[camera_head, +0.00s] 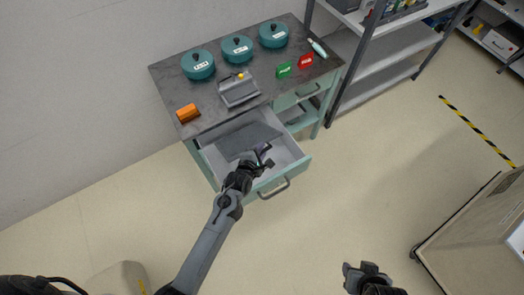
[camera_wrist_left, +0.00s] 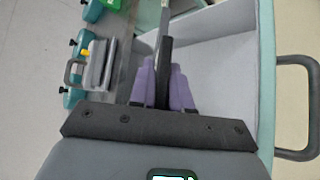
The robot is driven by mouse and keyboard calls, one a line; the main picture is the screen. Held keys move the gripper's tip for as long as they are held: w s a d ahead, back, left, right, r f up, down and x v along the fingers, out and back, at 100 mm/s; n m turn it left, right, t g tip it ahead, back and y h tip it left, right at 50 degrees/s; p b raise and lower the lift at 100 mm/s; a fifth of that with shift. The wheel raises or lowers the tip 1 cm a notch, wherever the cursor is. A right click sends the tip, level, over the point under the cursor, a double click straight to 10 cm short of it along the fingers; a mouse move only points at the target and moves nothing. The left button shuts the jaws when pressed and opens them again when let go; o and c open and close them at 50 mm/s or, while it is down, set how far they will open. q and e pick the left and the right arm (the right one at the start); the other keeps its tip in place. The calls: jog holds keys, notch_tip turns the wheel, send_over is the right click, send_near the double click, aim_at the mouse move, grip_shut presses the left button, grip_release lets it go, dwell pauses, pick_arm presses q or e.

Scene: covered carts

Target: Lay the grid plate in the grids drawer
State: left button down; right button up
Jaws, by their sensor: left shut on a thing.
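The grid plate (camera_head: 246,138) is a dark grey flat panel over the open drawer (camera_head: 288,160) at the cart's front. My left gripper (camera_head: 263,156) is shut on its near edge. In the left wrist view, the purple fingers (camera_wrist_left: 166,88) close on the plate (camera_wrist_left: 164,50), which shows edge-on as a thin dark strip. The drawer's pale inside (camera_wrist_left: 222,65) shows to its right. I cannot tell whether the plate touches the drawer floor. No drawer label is legible. My right gripper (camera_head: 364,274) is at the bottom edge, away from the cart; its jaw opening is unclear.
The cart top (camera_head: 212,110) holds several teal lidded pots, a grey holder (camera_head: 238,90), an orange cylinder (camera_head: 187,113), green and red cards, and a bottle. A shelf rack (camera_head: 385,57) stands right of the cart. The floor in front is clear; a covered cart (camera_head: 480,235) stands at right.

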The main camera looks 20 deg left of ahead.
aim_at(253, 143)
pick_arm(q)
jog(key=w+a+f+b, duration=0.2)
jog(key=a+f+b, duration=0.1)
jog(key=shift+w+f, duration=0.15)
jog(key=shift+w, duration=0.05)
jog(key=shift+w+a+f+b, duration=0.6)
jog(key=shift+a+f+b, duration=0.05)
jog(key=shift+a+f, duration=0.1)
jog(key=c, duration=1)
grip_release()
jog(key=shift+f, duration=0.15)
jog(key=shift+s, duration=0.1)
